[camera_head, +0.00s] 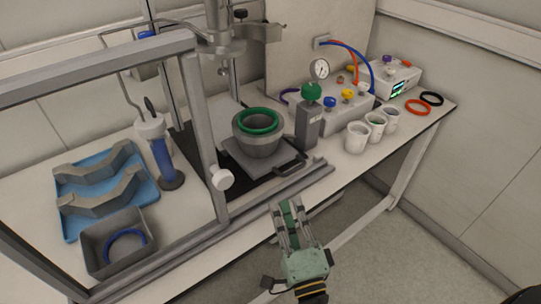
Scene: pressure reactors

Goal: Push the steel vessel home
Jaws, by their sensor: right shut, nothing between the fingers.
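The steel vessel (258,140) is a grey open pot with a green ring (258,121) around its top. It stands on a dark grey sliding plate (291,164) inside the metal frame, a little in front of the stirrer head (221,38) that hangs above and behind it. My right gripper (287,208) is shut and empty, in front of the bench edge and below the vessel, apart from it. Only a dark piece at the bottom right corner might be another part of me; no left gripper shows.
A frame post (202,135) with a white knob (222,179) stands left of the vessel. A grey block with a green knob (311,91) stands close on its right. White cups (357,137) line the front right. A blue tray (71,222) and grey bin (88,250) are at left.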

